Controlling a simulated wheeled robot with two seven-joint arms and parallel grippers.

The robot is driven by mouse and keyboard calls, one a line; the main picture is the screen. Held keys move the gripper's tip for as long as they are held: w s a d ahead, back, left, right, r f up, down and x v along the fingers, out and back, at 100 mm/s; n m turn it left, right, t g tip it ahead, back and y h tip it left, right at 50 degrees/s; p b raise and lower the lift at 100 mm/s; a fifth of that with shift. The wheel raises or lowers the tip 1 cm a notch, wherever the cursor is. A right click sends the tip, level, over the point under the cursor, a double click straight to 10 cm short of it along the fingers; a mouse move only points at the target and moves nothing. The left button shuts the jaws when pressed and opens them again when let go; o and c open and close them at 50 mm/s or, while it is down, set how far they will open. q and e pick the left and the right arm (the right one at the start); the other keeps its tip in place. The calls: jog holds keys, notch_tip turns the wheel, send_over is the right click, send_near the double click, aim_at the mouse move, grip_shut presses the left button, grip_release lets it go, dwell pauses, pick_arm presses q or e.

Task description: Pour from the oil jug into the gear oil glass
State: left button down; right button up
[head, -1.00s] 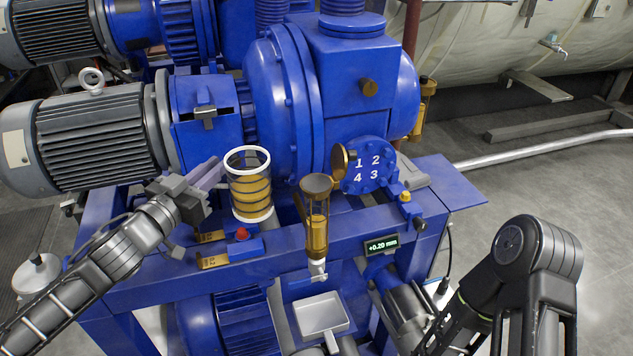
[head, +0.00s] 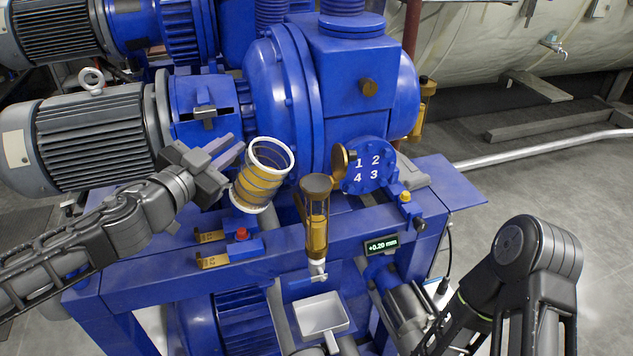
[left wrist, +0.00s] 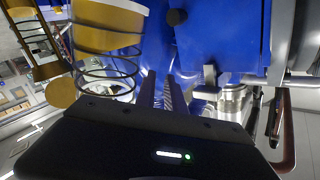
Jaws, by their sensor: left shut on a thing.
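The oil jug (head: 262,176) is a clear cylinder with a white rim, dark rings and amber oil inside. My left gripper (head: 232,153) is shut on its left side and holds it above the blue frame, its top tilted right toward the gear oil glass. The gear oil glass (head: 315,226) is a slim brass-framed glass with amber oil low in it and a round brass top. It stands upright, right of the jug and apart from it. The left wrist view shows the jug (left wrist: 105,38) close to the fingers (left wrist: 166,94). My right gripper is out of view.
A brass disc (head: 339,160) stands just right of the glass's top, near the blue numbered flange (head: 368,165). A red button (head: 242,234) and brass tags sit below the jug. A white tray (head: 321,315) is under the glass. The blue pump housing (head: 285,105) rises behind.

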aim_at(236, 141)
pick_arm(q)
jog(key=shift+s+d+r+m+y, duration=0.25)
jog(key=shift+d+r+m+y, duration=0.15)
jog(key=shift+d+r+m, duration=0.6)
jog(key=shift+s+d+r+m, duration=0.1)
jog(key=shift+d+r+m, duration=0.3)
jog(key=shift+r, duration=0.2)
jog(key=shift+s+d+r+m, duration=0.1)
jog(key=shift+d+r+m, duration=0.3)
jog(key=shift+r, duration=0.15)
jog(key=shift+d+r+m+y, duration=0.2)
jog(key=shift+r+m+y, duration=0.1)
jog(key=shift+r+m, duration=0.15)
jog(key=shift+s+d+r+m+y, duration=0.15)
jog(key=shift+d+r+m, duration=0.3)
jog(key=shift+r+m, duration=0.05)
jog(key=shift+s+d+r+m+y, duration=0.15)
jog(key=shift+d+r+m, duration=0.3)
jog(key=shift+r, duration=0.05)
dwell(3.9)
jog(key=shift+a, duration=0.1)
jog(key=shift+w+a+f+n, duration=0.2)
jog(key=shift+a+f+n, duration=0.45)
jog(key=shift+f+n, duration=0.25)
